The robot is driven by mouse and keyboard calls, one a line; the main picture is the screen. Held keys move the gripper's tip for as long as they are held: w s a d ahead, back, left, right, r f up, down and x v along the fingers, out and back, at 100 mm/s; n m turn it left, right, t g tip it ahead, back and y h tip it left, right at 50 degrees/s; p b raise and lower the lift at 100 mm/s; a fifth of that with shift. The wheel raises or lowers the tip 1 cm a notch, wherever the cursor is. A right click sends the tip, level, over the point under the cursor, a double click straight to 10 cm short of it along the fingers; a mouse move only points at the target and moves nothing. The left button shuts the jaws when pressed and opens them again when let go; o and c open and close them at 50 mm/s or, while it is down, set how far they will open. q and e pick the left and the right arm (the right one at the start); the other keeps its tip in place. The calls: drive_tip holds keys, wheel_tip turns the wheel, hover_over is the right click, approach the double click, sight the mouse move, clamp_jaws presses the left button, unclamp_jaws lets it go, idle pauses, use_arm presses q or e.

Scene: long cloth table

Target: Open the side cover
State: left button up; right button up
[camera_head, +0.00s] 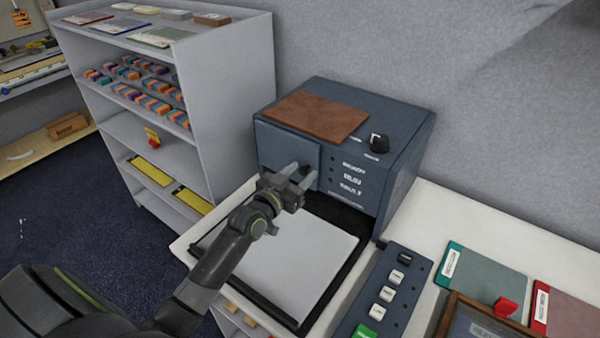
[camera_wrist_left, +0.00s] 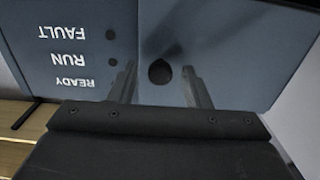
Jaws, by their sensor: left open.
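The side cover (camera_head: 283,148) is a blue-grey panel on the left part of the front of a dark blue-grey machine (camera_head: 400,155). It looks closed. In the left wrist view, which shows the machine upside down, the cover (camera_wrist_left: 235,50) fills the right side and bears a round dark knob (camera_wrist_left: 160,73). My left gripper (camera_head: 300,174) is open in front of the cover's right edge. In the wrist view its fingers (camera_wrist_left: 160,68) lie on either side of the knob; I cannot tell whether they touch it. My right gripper is not in view.
A white sheet on a black tray (camera_head: 298,318) lies below my left arm. A button panel (camera_head: 392,290) and coloured folders (camera_head: 480,272) are to its right. A brown pad (camera_head: 315,117) and a black dial (camera_head: 377,143) sit on the machine. A grey shelf (camera_head: 225,100) stands left.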

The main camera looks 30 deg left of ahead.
use_arm(q)
drive_tip(key=shift+w, duration=0.1)
clamp_jaws()
idle(0.3)
